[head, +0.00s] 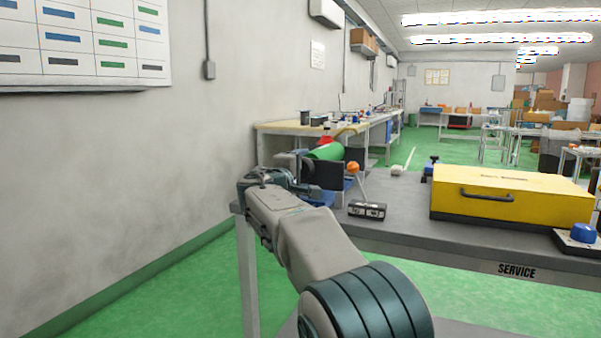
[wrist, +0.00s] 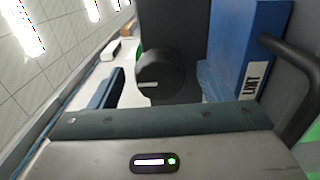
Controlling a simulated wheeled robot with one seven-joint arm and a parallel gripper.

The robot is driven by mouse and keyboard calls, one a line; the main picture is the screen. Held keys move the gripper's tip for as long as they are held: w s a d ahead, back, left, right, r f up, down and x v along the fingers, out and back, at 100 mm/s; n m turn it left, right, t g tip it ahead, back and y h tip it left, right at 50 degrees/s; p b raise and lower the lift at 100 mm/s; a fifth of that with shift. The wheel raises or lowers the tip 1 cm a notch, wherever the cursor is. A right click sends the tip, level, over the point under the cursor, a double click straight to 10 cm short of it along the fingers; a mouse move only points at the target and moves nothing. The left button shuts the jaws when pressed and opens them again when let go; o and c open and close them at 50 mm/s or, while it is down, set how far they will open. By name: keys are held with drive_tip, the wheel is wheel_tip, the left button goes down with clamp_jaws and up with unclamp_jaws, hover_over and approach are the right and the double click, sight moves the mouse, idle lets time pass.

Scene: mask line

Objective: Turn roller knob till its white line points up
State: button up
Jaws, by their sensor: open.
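The round black roller knob (wrist: 168,70) sits on a dark upright housing in the wrist view. Its short white line (wrist: 148,85) lies on the left part of its face and runs level across the picture. That view is turned on its side, with the ceiling at left. My gripper (wrist: 160,88) is open and faces the knob; one dark blue finger shows left of it, apart from it. The other finger is unclear. In the head view my gripper (head: 301,182) is beside the dark housing (head: 325,176) below the green roller (head: 325,152).
An orange-ball lever (head: 352,168), a black box (head: 367,210) and a yellow case (head: 510,200) are on the grey bench (head: 405,205). The wall is at left.

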drive_tip(key=shift+s, duration=0.1)
drive_tip(key=p+v, duration=0.1)
drive_tip(key=v, duration=1.2)
drive_tip(key=shift+s+a+p, duration=0.15)
drive_tip(key=shift+s+p, duration=0.15)
drive_tip(key=shift+p, duration=0.05)
drive_tip(key=s+d+r+m+g+p, duration=0.25)
drive_tip(key=s+d+g+p, duration=0.25)
drive_tip(key=d+p, duration=0.55)
drive_tip(key=s+d+r+m+g+p, duration=0.2)
drive_tip(key=s+d+m+g+p, duration=0.25)
drive_tip(key=d+p, duration=0.6)
drive_tip(key=s+d+r+m+g+y+p, duration=0.2)
drive_tip(key=s+r+m+y+p, duration=0.1)
drive_tip(key=s+p, duration=0.6)
drive_tip(key=s+d+r+m+g+y+p, duration=0.2)
drive_tip(key=s+d+r+m+y+p, duration=0.1)
drive_tip(key=s+p, duration=0.6)
drive_tip(key=s+r+m, duration=0.1)
drive_tip(key=s, duration=0.2)
drive_tip(key=shift+s+g, duration=0.2)
drive_tip(key=shift+g, duration=0.15)
